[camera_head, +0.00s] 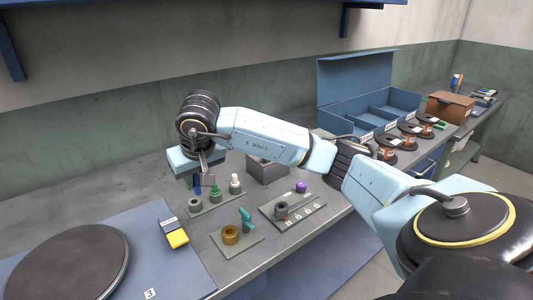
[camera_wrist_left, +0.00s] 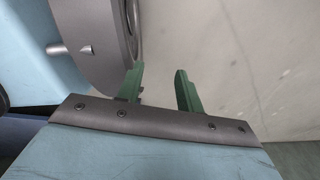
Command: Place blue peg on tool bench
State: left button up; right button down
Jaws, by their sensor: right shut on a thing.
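The blue peg (camera_head: 197,190) is upright at the left end of a grey peg board (camera_head: 228,201) on the tool bench (camera_head: 150,187). A green peg (camera_head: 214,193) and a white peg (camera_head: 234,184) stand beside it on the board. My right gripper (camera_head: 195,182) points down at the left end of the board and is shut on the blue peg, partly hiding it. I cannot tell whether the peg's foot is in the board. My left gripper (camera_wrist_left: 160,88) shows in the left wrist view with its green fingers apart and nothing between them.
Copper spools (camera_head: 409,130) and a blue open box (camera_head: 367,105) stand further right.

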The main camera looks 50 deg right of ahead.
jog(key=shift+d, duration=0.2)
notch_tip(320, 180, down, 6)
jog(key=shift+r+b, duration=0.25)
jog(key=shift+b, duration=0.2)
jog(key=shift+f, duration=0.55)
notch_tip(320, 180, down, 3)
jog(key=shift+a+f+b, duration=0.1)
jog(key=shift+f+b, duration=0.05)
jog(key=shift+b, duration=0.15)
jog(key=shift+f, duration=0.15)
jog(key=c, duration=1.3)
grip_release()
pick_arm(q)
jog(key=shift+w+a+f, duration=0.3)
jog(key=shift+w, duration=0.2)
jog(key=shift+w+a+f, duration=0.25)
jog(key=shift+w, duration=0.2)
pick_arm(e)
jog(key=shift+o, duration=0.2)
pick_arm(q)
jog(key=shift+r, duration=0.15)
